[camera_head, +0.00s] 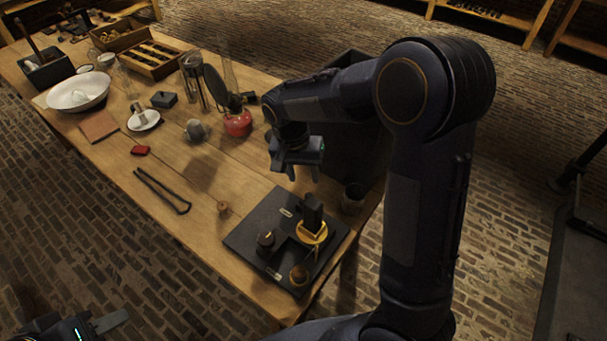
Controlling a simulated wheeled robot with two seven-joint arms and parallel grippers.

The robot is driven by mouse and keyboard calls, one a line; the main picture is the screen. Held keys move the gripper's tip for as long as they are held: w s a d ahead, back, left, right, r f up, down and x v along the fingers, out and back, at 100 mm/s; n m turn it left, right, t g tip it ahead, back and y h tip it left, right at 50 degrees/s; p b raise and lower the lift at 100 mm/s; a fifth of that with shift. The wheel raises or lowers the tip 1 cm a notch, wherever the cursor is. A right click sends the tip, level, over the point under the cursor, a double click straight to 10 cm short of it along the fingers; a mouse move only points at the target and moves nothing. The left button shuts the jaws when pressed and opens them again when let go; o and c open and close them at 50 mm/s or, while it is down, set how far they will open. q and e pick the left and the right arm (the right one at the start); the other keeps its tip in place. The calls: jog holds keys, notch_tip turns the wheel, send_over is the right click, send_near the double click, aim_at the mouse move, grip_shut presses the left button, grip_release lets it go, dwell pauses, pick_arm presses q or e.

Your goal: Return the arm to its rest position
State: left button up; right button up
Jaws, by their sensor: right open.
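My right arm rises large on the right and bends over the table. Its gripper (304,172) hangs with fingers apart and empty, above the table and beyond the black tray (250,232). On the tray stand a black block on a yellow disc (312,234), a dark small jar (266,241) and a brown cup (299,275). My left gripper (112,320) shows only in part at the bottom left corner, away from the table; its jaws cannot be made out.
The wooden table (200,215) holds a red lamp (238,122), a white bowl (78,92), black tongs (163,190) and a wooden box (152,59). A dark bin (352,140) stands behind my right gripper. A glass jar (353,198) stands near the right edge.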

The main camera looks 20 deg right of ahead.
jog(key=s+r+n+t+y, duration=0.2)
jog(key=s+r+t, duration=0.1)
jog(key=s, duration=0.8)
jog(key=s+r+n+t+y, duration=0.3)
jog(key=s+r, duration=0.2)
jog(key=s, duration=0.6)
jog(key=shift+a+r+n+y, duration=0.3)
jog(key=shift+r, duration=0.1)
